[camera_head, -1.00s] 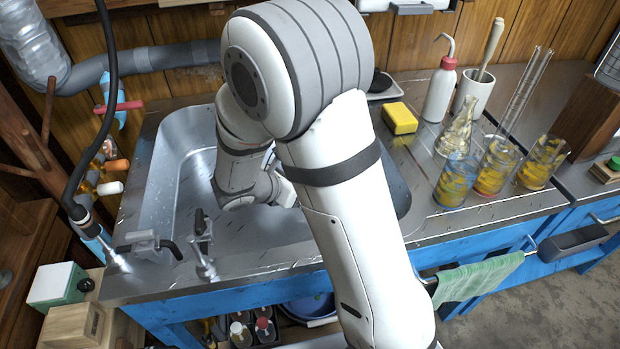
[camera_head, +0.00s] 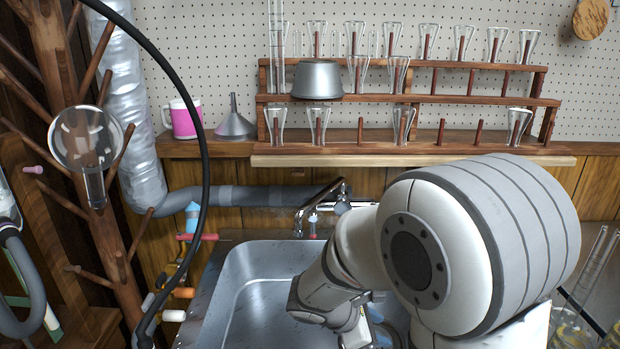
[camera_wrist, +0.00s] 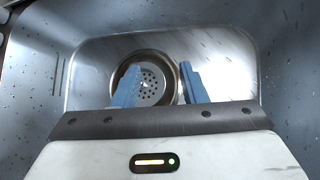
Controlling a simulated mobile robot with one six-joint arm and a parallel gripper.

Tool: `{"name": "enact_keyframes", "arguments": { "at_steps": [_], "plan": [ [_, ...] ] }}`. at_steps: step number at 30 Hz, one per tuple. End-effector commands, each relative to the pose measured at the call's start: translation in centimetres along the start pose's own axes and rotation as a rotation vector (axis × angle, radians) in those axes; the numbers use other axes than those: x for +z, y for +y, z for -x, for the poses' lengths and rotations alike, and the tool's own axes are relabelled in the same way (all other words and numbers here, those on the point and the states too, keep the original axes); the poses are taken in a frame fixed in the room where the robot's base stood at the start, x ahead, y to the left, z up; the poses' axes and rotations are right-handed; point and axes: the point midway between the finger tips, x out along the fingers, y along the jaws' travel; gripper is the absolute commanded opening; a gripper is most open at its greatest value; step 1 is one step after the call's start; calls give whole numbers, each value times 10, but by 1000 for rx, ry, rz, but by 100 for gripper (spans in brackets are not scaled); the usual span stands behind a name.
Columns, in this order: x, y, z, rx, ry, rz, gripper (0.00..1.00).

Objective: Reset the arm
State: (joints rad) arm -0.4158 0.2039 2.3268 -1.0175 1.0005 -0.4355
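My gripper (camera_wrist: 160,78) shows in the wrist view with its two blue fingers spread apart. Nothing is between them. It points down into the metal sink (camera_wrist: 88,62), with the round drain strainer (camera_wrist: 150,84) behind the fingers. In the head view my white and grey arm reaches across the right part of the sink (camera_head: 232,318). The gripper's fingertips are not clear there, and the arm hides part of the basin.
A tap (camera_head: 320,205) stands behind the sink, close to my arm. A wooden rack (camera_head: 455,100) with glassware is above. A black hose (camera_head: 205,150) hangs at left beside a wooden drying tree (camera_head: 75,150) holding a round flask (camera_head: 85,140). Glass tubes (camera_head: 590,275) stand at right.

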Motion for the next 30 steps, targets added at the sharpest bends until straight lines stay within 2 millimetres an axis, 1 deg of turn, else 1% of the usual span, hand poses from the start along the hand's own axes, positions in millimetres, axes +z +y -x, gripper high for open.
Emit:
{"name": "enact_keyframes", "arguments": {
  "at_steps": [1,3,5,6,8,9,11,15,18,22,25,30],
  "plan": [
    [36,-4,24,-43,34,-117,39],
    [62,-16,42,-106,81,-272,39],
    [83,-25,58,-159,123,-404,39],
    [96,-31,69,-193,150,-491,39],
    [114,-39,86,-244,192,-623,39],
    [125,-44,98,-278,220,-710,39],
    [141,-51,116,-328,262,-839,39],
    [174,-62,161,-440,367,-1135,39],
    [192,-66,189,-512,436,-1320,39],
    [207,-68,216,-580,509,-1492,39],
    [212,-69,226,-612,542,-1566,39],
    [213,-70,229,-631,558,-1603,39]
  ]
}}
